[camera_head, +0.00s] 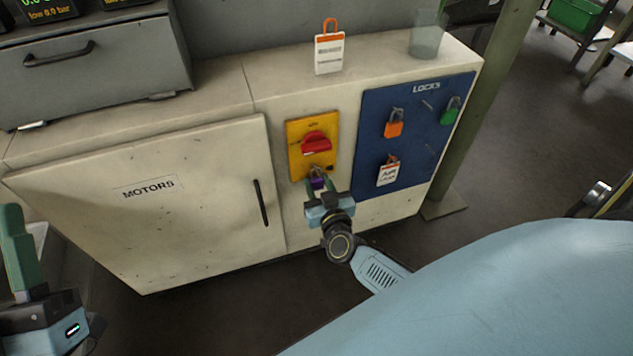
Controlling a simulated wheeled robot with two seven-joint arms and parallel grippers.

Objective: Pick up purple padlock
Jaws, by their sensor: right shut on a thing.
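The purple padlock (317,181) is at the lower part of the yellow switch plate (296,133), just below the red rotary handle (316,143). My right gripper (321,188) is shut on it, and its fingers and wrist hide most of the padlock. I cannot tell whether the shackle is still through the switch. My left gripper (18,248) is at the lower left edge, away from the cabinet. Only part of it shows, so its opening is unclear.
A blue LOCKS board (411,142) beside the switch holds an orange padlock (394,128), a green padlock (451,110) and a white tag (388,173). An orange-topped tag (328,54) and a clear cup (426,42) stand on the cabinet top. A post (487,110) rises at the right.

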